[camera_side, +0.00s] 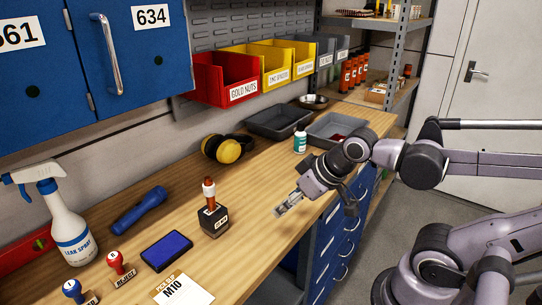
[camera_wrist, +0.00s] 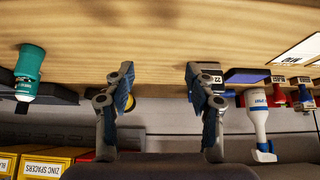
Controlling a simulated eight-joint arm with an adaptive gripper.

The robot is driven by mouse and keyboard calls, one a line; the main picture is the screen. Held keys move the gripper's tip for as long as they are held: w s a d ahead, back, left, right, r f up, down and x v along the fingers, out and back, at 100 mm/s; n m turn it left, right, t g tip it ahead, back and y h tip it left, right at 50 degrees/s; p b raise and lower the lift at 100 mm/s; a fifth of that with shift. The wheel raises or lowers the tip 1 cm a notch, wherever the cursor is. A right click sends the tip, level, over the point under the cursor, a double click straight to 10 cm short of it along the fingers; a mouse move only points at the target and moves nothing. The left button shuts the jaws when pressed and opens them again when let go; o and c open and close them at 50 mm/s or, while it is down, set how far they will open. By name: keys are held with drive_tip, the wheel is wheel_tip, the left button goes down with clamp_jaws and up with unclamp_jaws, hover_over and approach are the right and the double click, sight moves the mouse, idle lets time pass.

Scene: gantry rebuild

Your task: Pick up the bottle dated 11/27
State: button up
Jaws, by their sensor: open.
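No date 11/27 can be read on any bottle in either view.
A black block with an orange-brown upright piece (camera_side: 213,217) stands left of my gripper. A blue flashlight (camera_side: 139,210), ink pad (camera_side: 166,251), stamps (camera_side: 117,266) and yellow earmuffs (camera_side: 227,149) lie around. Grey trays (camera_side: 277,121) sit behind the teal bottle. The bench between is clear.

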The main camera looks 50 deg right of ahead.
drive_tip(key=shift+o, duration=1)
drive_tip(key=shift+r, duration=0.1)
drive_tip(key=w+d+r+m+h, duration=0.1)
drive_tip(key=w+d+r+m, duration=0.1)
drive_tip(key=w+d+r, duration=0.3)
drive_tip(key=m+g+h, duration=0.2)
drive_tip(key=m+g, duration=0.2)
drive_tip(key=m, duration=0.2)
approach(300, 141)
drive_tip(key=d+f, duration=0.1)
drive_tip(key=d, duration=0.1)
drive_tip(key=x, duration=1)
drive_tip(key=shift+w+a+f, duration=0.1)
drive_tip(key=shift+w+a, duration=0.05)
drive_tip(key=shift+w, duration=0.3)
